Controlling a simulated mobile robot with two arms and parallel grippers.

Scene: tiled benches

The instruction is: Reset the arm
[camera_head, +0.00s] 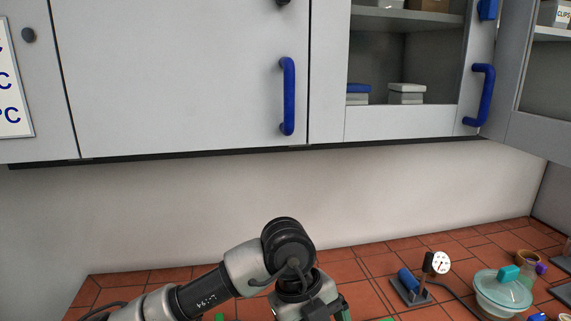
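My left arm comes in from the lower left and bends at a dark joint near the bottom middle. My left gripper (322,308) is only partly in view at the bottom edge, over the tiled bench (375,268). Its fingertips are cut off by the frame, so I cannot see whether it is open or shut, or whether it holds anything. My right arm and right gripper are not in view.
Grey wall cabinets (190,75) with blue handles (288,96) hang above; a right-hand cabinet stands open. On the bench at right are a gauge device (438,263) and a bowl with a teal-knobbed lid (502,290).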

